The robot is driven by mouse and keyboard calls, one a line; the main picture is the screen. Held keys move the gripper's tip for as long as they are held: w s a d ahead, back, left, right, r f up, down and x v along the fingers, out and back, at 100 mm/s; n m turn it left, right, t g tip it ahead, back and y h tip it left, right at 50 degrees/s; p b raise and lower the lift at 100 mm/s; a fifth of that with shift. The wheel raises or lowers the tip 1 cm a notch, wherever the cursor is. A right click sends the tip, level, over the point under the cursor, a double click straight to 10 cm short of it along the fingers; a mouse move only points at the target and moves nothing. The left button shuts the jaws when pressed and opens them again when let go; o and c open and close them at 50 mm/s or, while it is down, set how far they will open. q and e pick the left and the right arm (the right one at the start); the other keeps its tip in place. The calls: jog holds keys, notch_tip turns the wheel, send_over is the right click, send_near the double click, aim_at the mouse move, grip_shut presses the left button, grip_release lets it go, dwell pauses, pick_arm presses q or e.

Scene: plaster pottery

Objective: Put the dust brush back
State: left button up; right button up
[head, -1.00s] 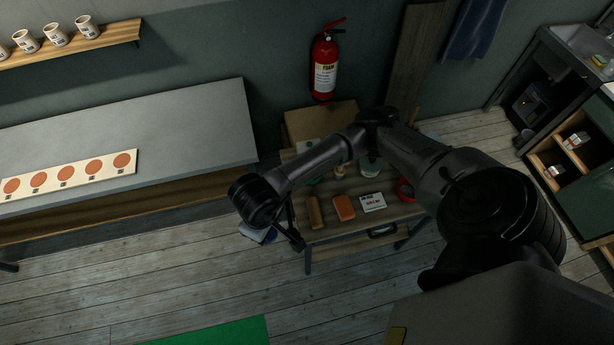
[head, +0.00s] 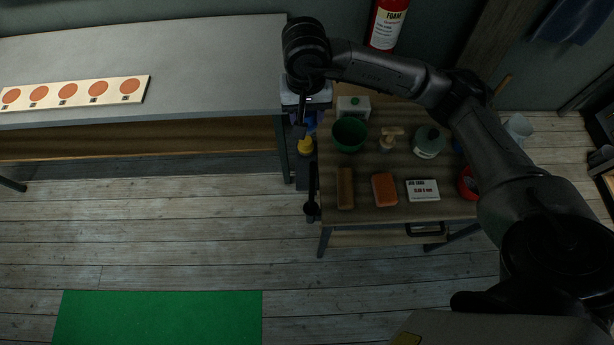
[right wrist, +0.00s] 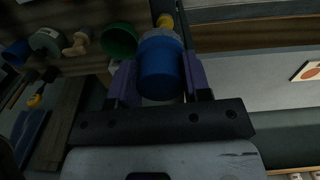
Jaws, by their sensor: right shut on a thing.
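My right gripper (head: 308,120) points down beside the left end of the small wooden table. In the right wrist view, its purple fingers (right wrist: 165,78) are shut on a blue round thing (right wrist: 160,70) with a paler blue end. I cannot tell from its shape whether this is the dust brush. A yellow piece (head: 305,146) shows just past it, also in the right wrist view (right wrist: 166,21); whether the two are joined is unclear. A long black thing with a round end (head: 312,195) hangs along the table's left side. My left gripper is out of view.
The wooden table (head: 350,222) holds a green bowl (head: 350,134), a wooden block (head: 345,188), an orange sponge (head: 384,190), a white box (head: 422,190) and a lidded jar (head: 428,142). A grey workbench (head: 150,60) stands left. Open floor lies in front.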

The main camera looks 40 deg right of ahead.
jog(key=shift+w+d+f+b, duration=0.15)
jog(key=shift+d+f+b, duration=0.1)
jog(key=shift+f+b, duration=0.15)
jog(key=shift+m, duration=0.3)
notch_tip(320, 180, down, 28)
jog(key=shift+r, duration=0.2)
jog(key=shift+f, duration=0.2)
jog(key=o, duration=0.8)
jog(key=shift+r, duration=0.1)
jog(key=shift+o, duration=0.2)
notch_tip(320, 180, up, 12)
jog(key=shift+r, duration=0.15)
